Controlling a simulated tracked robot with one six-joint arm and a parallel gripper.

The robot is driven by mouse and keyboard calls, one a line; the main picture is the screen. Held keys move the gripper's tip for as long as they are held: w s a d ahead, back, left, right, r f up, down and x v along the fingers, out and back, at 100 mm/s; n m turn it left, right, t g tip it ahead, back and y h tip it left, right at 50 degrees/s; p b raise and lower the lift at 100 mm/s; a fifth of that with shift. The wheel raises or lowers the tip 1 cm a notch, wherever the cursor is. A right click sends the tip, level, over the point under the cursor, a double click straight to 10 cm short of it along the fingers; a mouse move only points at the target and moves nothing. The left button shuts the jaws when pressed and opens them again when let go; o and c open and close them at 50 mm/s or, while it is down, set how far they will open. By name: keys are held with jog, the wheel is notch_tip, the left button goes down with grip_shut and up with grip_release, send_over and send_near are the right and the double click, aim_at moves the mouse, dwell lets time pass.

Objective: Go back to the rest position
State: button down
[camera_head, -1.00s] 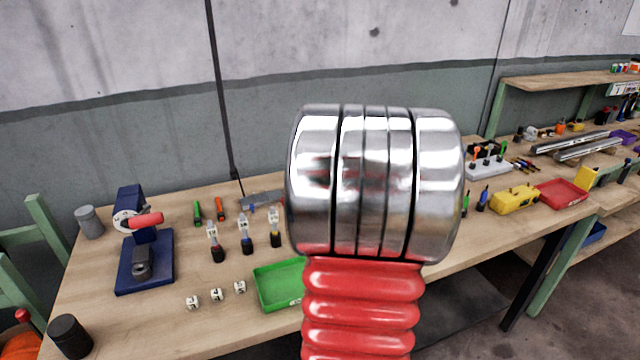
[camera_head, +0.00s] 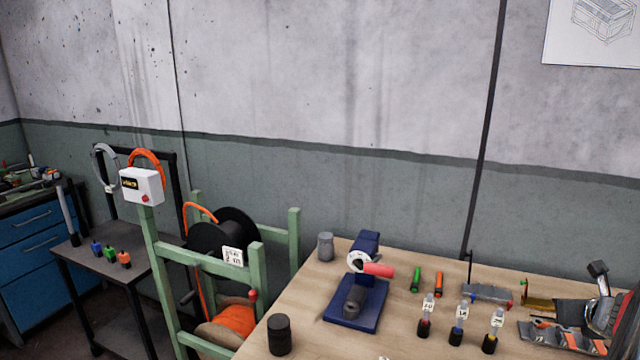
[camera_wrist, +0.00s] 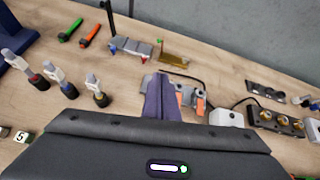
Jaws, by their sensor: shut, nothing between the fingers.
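My gripper (camera_wrist: 161,92) shows in the wrist view as a dark body along the bottom edge, with its purple-grey fingers together at the middle. The fingers are shut and hold nothing. They overlap a grey and orange tool on the wooden bench (camera_wrist: 225,75) in that view and partly hide it. I cannot tell the gap between the fingers and the bench. In the head view, dark and metallic parts crowd the right edge, and I cannot clearly make out the gripper among them.
The bench (camera_head: 310,300) holds a blue press (camera_head: 357,300), several labelled screwdrivers (camera_head: 458,325) and a yellow bracket (camera_head: 538,294). A power strip (camera_wrist: 275,120) lies right in the wrist view. A green spool rack (camera_head: 258,285) and a dark cart (camera_head: 85,265) stand left of the bench.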

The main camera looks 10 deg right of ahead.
jog(key=a+f+n+g+y, duration=0.25)
jog(key=a+n+y, duration=0.35)
jog(key=a+n, duration=1.6)
jog(key=s+a+r+n, duration=0.1)
jog(key=s+a+n, duration=0.2)
jog(key=a+n, duration=0.3)
jog(key=s+a+r+n+g, duration=0.1)
jog(key=s+a+n, duration=0.3)
jog(key=a, duration=0.9)
jog(key=s+a+r+n, duration=0.3)
jog(key=a+n, duration=0.6)
jog(key=shift+s+a, duration=0.15)
jog(key=shift+s, duration=0.05)
